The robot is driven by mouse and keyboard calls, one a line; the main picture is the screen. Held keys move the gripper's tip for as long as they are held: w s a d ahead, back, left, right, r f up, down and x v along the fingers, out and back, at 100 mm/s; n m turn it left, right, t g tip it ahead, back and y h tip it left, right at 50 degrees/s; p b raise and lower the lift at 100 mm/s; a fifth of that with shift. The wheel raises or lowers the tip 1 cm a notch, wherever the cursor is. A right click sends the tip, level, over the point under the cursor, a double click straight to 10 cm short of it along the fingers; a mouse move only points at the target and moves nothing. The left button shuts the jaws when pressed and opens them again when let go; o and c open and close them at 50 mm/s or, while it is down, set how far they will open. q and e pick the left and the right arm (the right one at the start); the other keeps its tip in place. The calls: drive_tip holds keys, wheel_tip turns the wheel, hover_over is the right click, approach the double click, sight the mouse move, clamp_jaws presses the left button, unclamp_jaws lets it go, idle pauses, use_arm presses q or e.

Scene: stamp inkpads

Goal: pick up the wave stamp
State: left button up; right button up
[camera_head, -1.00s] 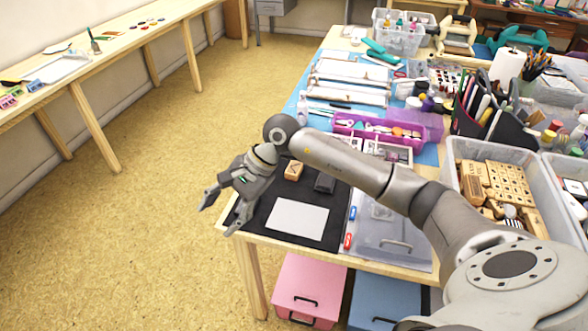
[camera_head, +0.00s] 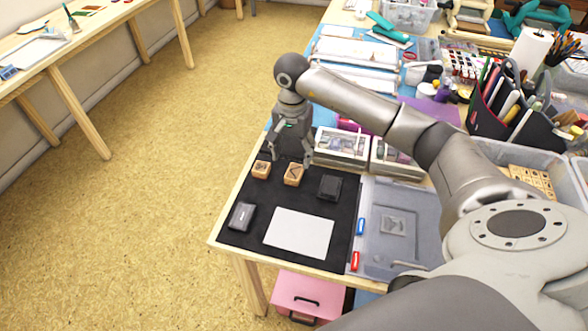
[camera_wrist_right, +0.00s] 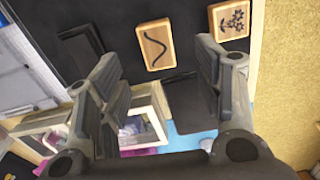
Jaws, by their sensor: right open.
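The wave stamp (camera_head: 293,176) is a small wooden block with a dark line on top, lying on the black mat (camera_head: 285,200). In the right wrist view, the wave stamp (camera_wrist_right: 155,47) clearly shows a black wavy line. A second wooden stamp (camera_head: 261,169) lies to its left; in the wrist view this stamp (camera_wrist_right: 231,19) shows flowers. My right gripper (camera_head: 291,160) points down, open and empty, just behind and above the wave stamp. In the wrist view the open right gripper (camera_wrist_right: 160,60) has its fingers on either side of the wave stamp, apart from it. My left gripper is not in view.
A black inkpad (camera_head: 330,188) lies right of the wave stamp and another inkpad (camera_head: 241,216) nearer the front-left. A white sheet (camera_head: 299,233) lies on the mat's front. Clear-topped boxes (camera_head: 342,146) stand behind the mat. A grey transparent tray (camera_head: 393,240) is at right.

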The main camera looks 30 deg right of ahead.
sight(294, 171)
drive_tip(key=shift+s+a+f, duration=0.1)
drive_tip(key=shift+f, duration=1.1)
drive_tip(key=f, duration=0.2)
drive_tip(key=f+p, duration=0.1)
drive_tip(key=f, duration=0.1)
drive_tip(key=shift+s+d+f, duration=0.1)
drive_tip(key=shift+d+f, duration=0.05)
drive_tip(key=shift+d, duration=0.05)
drive_tip(key=shift+f, duration=0.35)
drive_tip(key=shift+c, duration=0.2)
drive_tip(key=c, duration=0.5)
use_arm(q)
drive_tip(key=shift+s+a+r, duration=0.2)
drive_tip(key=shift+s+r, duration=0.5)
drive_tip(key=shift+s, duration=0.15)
use_arm(e)
drive_tip(key=c, duration=0.6)
drive_tip(key=shift+o, duration=0.2)
drive_tip(key=shift+r, duration=0.15)
